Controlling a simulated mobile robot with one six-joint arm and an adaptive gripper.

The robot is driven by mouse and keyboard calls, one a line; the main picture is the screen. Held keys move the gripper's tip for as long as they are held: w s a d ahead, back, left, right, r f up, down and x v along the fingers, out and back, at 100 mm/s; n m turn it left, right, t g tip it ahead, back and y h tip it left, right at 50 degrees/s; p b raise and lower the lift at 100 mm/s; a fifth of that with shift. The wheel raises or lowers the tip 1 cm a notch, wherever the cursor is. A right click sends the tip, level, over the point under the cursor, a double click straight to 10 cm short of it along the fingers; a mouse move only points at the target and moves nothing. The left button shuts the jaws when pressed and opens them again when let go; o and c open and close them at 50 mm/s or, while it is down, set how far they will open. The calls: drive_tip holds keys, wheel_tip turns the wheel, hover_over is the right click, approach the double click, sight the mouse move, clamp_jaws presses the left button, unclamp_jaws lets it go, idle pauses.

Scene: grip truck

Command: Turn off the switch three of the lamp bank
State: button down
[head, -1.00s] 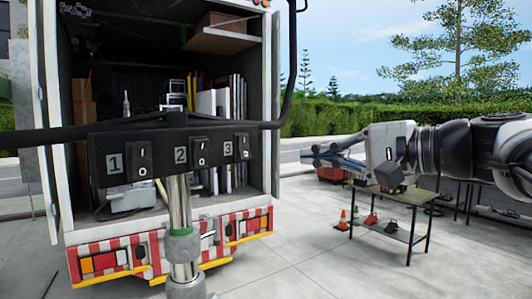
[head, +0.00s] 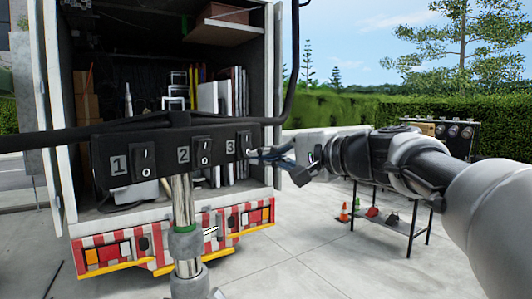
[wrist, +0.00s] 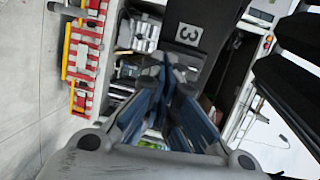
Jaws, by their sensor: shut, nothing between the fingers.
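A black switch box (head: 217,158) on a chrome post carries three rocker switches beside the labels 1, 2 and 3. Switch three (head: 244,142) is at the right end, next to its label 3 (head: 230,147). I cannot tell clearly which way its rocker is tipped. My gripper (head: 256,156) is shut and empty, with its blue-grey fingertips at the lower right of switch three; contact is unclear. In the wrist view the label 3 (wrist: 188,33) shows on the dark box just beyond my fingertips (wrist: 168,72), and the rocker is not clearly visible.
An open truck (head: 157,250) with loaded shelves stands behind the box. A dark bar (head: 60,138) runs left from the box and a dark pole rises at its right. A table (head: 398,226) and a panel of round lamps (head: 453,131) are at the back right.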

drive_tip(key=shift+w+a, duration=0.45)
drive_tip(key=shift+a, duration=0.05)
drive_tip(key=shift+f, duration=0.15)
